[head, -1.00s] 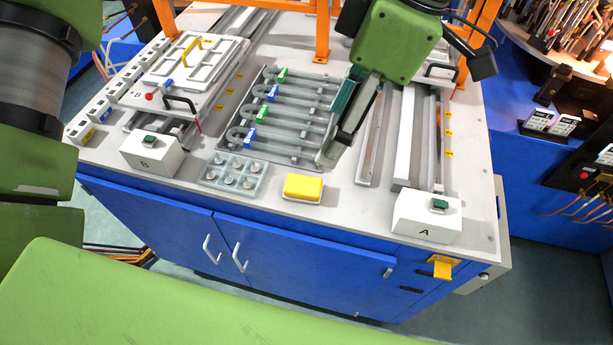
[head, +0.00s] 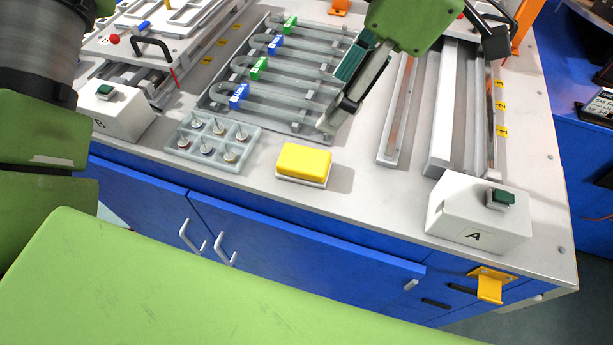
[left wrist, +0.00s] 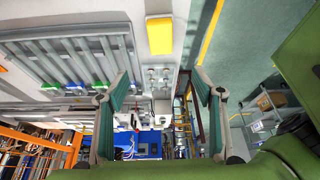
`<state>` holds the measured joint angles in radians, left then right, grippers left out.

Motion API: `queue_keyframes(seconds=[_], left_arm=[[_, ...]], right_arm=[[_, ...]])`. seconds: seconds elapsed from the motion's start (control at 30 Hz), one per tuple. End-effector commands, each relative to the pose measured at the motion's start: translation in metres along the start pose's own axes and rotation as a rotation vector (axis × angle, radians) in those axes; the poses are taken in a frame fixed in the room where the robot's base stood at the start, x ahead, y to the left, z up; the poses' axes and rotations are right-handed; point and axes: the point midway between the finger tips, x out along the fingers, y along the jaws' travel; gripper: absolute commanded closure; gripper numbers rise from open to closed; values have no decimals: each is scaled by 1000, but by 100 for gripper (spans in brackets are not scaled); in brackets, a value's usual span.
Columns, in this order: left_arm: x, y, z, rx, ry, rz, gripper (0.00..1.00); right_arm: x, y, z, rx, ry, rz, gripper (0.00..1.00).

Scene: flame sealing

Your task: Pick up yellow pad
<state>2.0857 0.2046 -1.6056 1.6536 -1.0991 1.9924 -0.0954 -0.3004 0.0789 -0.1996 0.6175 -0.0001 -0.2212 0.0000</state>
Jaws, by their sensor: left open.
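The yellow pad (head: 304,160) is a rounded yellow block on a thin white base. It lies near the front edge of the white tabletop (head: 376,195). My left gripper (head: 340,103) is open above the table, behind and slightly right of the pad in the head view. In the left wrist view the yellow pad (left wrist: 159,35) is at the top centre, beyond the fingertips. The two teal-padded fingers of my left gripper (left wrist: 161,83) are spread wide with nothing between them. My right gripper is not in view.
A grey tray of small pegs (head: 213,140) stands left of the pad. Behind is a rack of grey tubes (head: 290,108) with blue and green clips. White button box A (head: 478,212) is at front right, box B (head: 117,112) at left. Bare tabletop surrounds the pad.

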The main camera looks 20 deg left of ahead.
Motion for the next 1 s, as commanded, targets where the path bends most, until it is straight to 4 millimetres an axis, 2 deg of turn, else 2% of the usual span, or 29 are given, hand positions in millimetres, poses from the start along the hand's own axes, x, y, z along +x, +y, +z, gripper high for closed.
queue_keyframes(seconds=[0.03, 0.2, 0.37, 0.63, 0.87, 1.0], left_arm=[[19, 0, 8, 0, -1, 1, 39], [32, 0, 13, 0, -1, 1, 39], [49, 0, 12, 0, 1, -2, 39], [99, 0, 12, 1, 0, -2, 39], [118, -1, 13, 1, 0, -1, 39], [133, -2, 13, 2, 1, -2, 39]], right_arm=[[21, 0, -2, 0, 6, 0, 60], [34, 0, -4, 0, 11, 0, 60], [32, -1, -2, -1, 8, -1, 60], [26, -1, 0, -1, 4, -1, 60], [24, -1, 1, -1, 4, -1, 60], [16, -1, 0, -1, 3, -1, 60]])
